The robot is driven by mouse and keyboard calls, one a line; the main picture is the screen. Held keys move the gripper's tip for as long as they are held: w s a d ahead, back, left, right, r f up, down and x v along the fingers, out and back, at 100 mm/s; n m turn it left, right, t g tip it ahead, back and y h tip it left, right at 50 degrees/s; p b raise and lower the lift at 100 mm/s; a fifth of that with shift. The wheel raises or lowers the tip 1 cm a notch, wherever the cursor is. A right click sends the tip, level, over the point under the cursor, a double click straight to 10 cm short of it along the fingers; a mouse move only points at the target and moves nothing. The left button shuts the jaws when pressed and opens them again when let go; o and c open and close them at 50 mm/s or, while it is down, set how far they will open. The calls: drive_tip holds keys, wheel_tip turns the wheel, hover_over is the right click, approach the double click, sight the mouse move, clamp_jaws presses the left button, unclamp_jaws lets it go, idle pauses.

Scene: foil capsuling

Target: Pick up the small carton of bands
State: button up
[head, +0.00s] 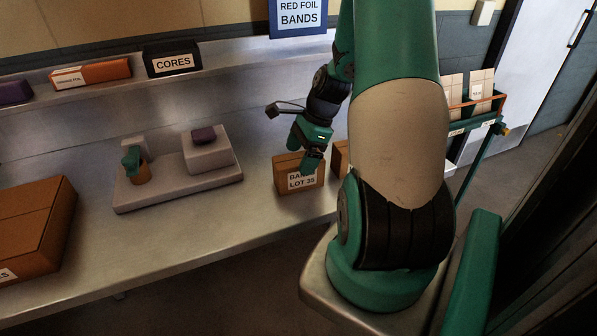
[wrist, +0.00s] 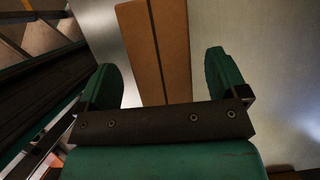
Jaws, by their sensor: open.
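A small brown carton (head: 283,173) with a white label reading "LOT 35" stands on the metal bench in the head view; the label's upper line is partly covered by my gripper. My gripper (head: 312,163) points down over the carton's right part. In the wrist view my gripper (wrist: 164,75) is open, with one green finger on each side of a brown carton top (wrist: 152,45) that has a dark seam. Gaps show between the carton and both fingers. I cannot tell how far the fingertips reach down its sides.
Another brown carton (head: 340,160) stands just right, partly hidden by my arm. A grey fixture (head: 180,194) with small parts and a large brown box (head: 33,228) are to the left. A ledge behind holds a black "CORES" box (head: 172,59) and an orange box (head: 91,74).

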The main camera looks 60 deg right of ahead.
sight(288, 180)
drive_tip(key=shift+x, duration=1.85)
drive_tip(key=shift+d+f, duration=0.1)
drive_tip(key=shift+f, duration=0.05)
drive_tip(key=c, duration=1.1)
